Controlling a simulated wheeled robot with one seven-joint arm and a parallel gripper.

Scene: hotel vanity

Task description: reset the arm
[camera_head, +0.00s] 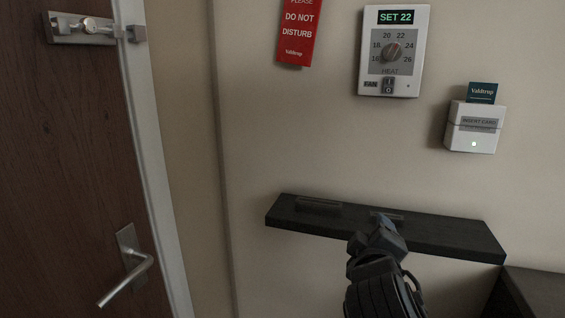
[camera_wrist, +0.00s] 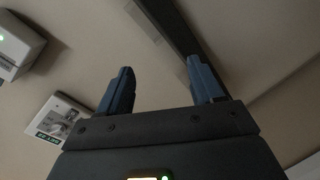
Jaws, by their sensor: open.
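My gripper (camera_head: 382,228) is in front of the dark wall shelf (camera_head: 455,236), its tip overlapping the shelf in the head view. In the wrist view my gripper (camera_wrist: 160,66) shows two blue fingers wide apart with nothing between them. The dark bar of the shelf (camera_wrist: 183,32) passes behind the fingers there. Whether the gripper touches the shelf cannot be told.
A thermostat (camera_head: 392,52) reading SET 22 and a card holder (camera_head: 474,129) with a teal card (camera_head: 482,93) are on the wall. A red door sign (camera_head: 299,33) hangs nearby. A brown door (camera_head: 65,170) with a lever handle (camera_head: 127,278) stands left.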

